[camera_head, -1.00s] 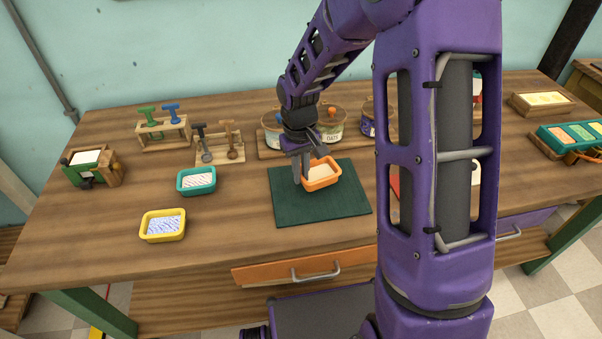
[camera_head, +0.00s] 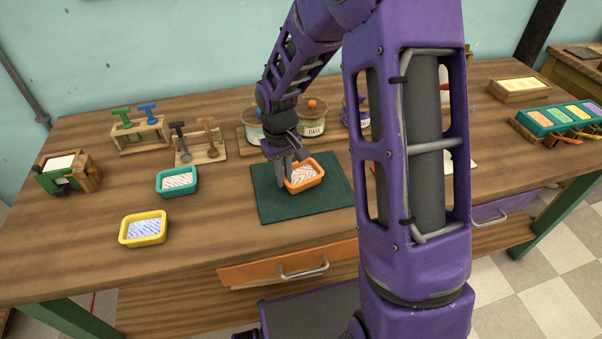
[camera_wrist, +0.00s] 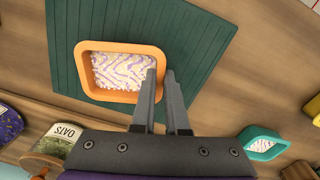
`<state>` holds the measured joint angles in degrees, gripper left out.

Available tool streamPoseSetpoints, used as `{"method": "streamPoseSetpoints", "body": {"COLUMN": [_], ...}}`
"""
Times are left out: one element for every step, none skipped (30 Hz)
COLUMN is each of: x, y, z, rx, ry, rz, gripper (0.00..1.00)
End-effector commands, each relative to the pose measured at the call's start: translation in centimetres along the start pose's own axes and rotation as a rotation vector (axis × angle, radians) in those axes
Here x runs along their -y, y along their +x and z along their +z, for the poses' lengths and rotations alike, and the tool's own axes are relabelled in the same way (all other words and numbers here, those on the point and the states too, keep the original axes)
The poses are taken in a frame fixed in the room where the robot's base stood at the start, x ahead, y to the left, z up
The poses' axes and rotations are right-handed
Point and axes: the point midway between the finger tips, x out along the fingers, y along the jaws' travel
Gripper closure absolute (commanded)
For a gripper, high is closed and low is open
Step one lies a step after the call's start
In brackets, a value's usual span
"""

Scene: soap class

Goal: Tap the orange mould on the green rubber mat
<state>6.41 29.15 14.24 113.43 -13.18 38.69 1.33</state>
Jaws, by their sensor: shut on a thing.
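The orange mould (camera_head: 308,184) is over the green rubber mat (camera_head: 280,212) on the workbench, with a pale swirled pattern inside. My gripper (camera_head: 286,177) reaches down from above at the mould's left side and is shut on its wall. In the wrist view, my fingertips (camera_wrist: 163,72) are at the mould's right wall, and the mould (camera_wrist: 108,97) looks level above the ribbed mat (camera_wrist: 205,40). I cannot tell whether the mould's base touches the mat or is slightly raised.
A teal mould (camera_head: 177,187) and a yellow mould (camera_head: 144,238) stand left of the mat. Behind are a stamp rack (camera_head: 140,139), a wooden tool stand (camera_head: 202,157) and jars (camera_head: 312,122). A teal tray (camera_head: 555,122) stands far right.

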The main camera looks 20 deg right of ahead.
Motion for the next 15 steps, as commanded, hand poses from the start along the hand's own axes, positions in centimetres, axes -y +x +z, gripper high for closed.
{"method": "streamPoseSetpoints", "body": {"x": [0.0,0.0,0.0,0.0,0.0,0.0,0.0,0.0,0.0,0.0,0.0,0.0,-0.1,-0.1,-0.1], "y": [1.3,0.6,0.6,0.6,0.6,0.6,0.6,0.6,0.4,0.3,0.1,-0.1,-0.3,-0.6,-0.9], "z": [0.0,0.0,0.0,0.0,0.0,0.0,0.0,0.0,0.0,0.0,0.0,0.0,0.0,0.0,0.0], "rx": [0.0,-0.001,0.0,0.0,0.0,0.0,0.0,0.0,0.0,0.0,0.0,0.0,-0.001,-0.001,-0.001], "ry": [0.0,0.0,0.0,0.0,0.0,0.0,0.0,0.001,0.0,0.0,0.001,0.001,0.0,0.0,0.0], "rz": [0.0,0.0,0.0,0.0,0.0,0.0,0.0,0.0,0.0,0.0,0.0,0.0,0.001,0.001,0.001], "gripper": [1.0,1.0,1.0,1.0,1.0,1.0,1.0,1.0,1.0,1.0,1.0,1.0,1.0,1.0,1.0]}}
